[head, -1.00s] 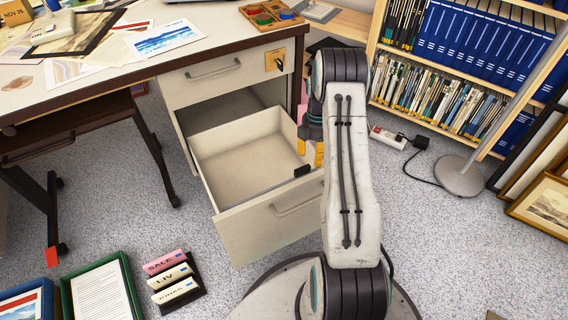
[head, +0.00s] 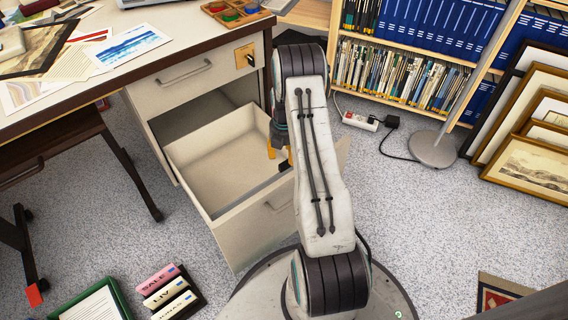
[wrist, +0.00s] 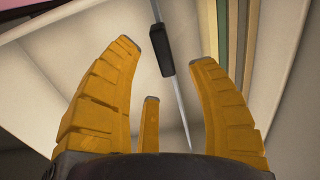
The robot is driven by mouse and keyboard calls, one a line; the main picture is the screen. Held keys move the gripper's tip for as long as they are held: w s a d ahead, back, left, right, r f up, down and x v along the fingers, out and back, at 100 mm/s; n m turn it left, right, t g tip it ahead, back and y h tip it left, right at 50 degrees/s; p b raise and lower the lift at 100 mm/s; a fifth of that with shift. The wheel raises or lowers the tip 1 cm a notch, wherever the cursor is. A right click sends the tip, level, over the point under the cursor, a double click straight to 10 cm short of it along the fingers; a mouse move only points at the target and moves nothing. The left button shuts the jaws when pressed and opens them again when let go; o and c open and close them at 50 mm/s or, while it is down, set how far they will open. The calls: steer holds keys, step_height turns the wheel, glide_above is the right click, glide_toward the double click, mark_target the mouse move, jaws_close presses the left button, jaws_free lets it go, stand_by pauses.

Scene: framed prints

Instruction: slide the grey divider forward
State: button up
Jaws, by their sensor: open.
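The grey divider (wrist: 184,118) shows in the wrist view as a thin pale strip, seen nearly edge-on, with a black block (wrist: 167,52) on it. A black piece (head: 286,165), probably the same block, shows beside my arm at the drawer's right in the head view; the divider's panel is not clear there. The cream drawer (head: 238,224) stands pulled out. My gripper (wrist: 167,50) is open, its yellow fingers spread on both sides of the block, which appears beyond them; I see no clear contact. In the head view the fingers (head: 279,153) are over the drawer's right part, partly hidden by my arm.
Coloured strips (wrist: 238,45), perhaps files, stand right of the divider. The desk (head: 130,60) is above the drawer. A power strip (head: 360,121), lamp base (head: 432,149) and leaning frames (head: 530,165) are right.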

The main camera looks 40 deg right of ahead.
mark_target(284, 162)
steer(key=shift+f+b, duration=0.8)
steer(key=shift+f, duration=1.6)
steer(key=shift+o, duration=0.3)
jaws_close()
